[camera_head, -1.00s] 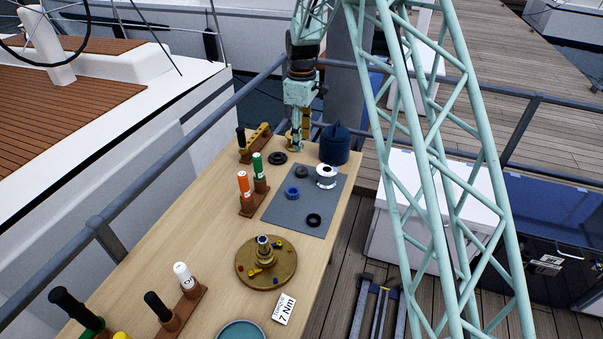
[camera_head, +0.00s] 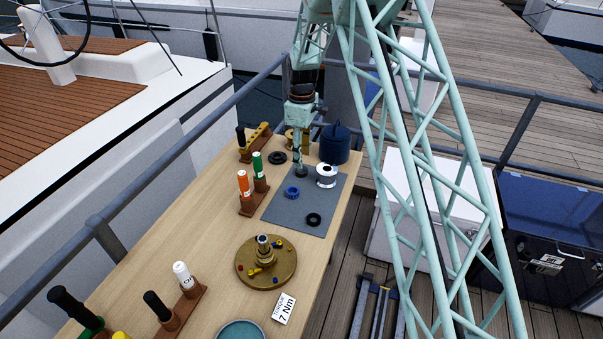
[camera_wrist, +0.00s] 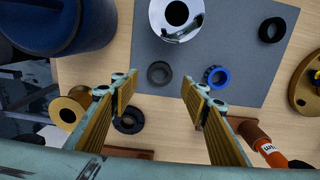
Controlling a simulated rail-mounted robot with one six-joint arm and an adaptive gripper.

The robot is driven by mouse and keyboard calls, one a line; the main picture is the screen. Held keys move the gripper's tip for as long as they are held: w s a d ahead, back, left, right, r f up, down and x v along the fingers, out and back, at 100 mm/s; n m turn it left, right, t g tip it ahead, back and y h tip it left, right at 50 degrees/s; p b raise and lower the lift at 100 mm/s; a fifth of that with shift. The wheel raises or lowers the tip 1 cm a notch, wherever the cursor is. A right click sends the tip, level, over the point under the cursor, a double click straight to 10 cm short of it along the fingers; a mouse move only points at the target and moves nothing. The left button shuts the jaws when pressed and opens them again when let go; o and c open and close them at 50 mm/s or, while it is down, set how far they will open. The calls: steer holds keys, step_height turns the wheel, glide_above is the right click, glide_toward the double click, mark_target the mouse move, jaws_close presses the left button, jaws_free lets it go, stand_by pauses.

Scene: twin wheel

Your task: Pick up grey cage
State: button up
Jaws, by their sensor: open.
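The grey cage appears to be the dark grey ring (camera_wrist: 159,73) lying flat on the grey mat (camera_wrist: 230,30), just left of a blue ring (camera_wrist: 215,76) in the wrist view. In the head view, the grey ring (camera_head: 301,173) is at the mat's far end, partly hidden behind my gripper (camera_head: 300,164). In the wrist view my gripper (camera_wrist: 159,82) is open and empty, with its two fingers on either side of the ring. The fingers look to be above it; the exact height is hard to tell.
A white-and-dark spool (camera_head: 327,176) stands close right of the ring. A black ring (camera_head: 314,219) lies on the mat's near part. A dark blue pot (camera_head: 335,145) stands behind. Bottles in a brown holder (camera_head: 248,207) stand to the left. A brass round plate (camera_head: 266,275) lies nearer.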

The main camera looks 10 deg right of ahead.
steer(key=shift+f, duration=0.35)
steer(key=shift+f, duration=0.1)
steer(key=shift+f, duration=2.5)
steer(key=c, duration=1)
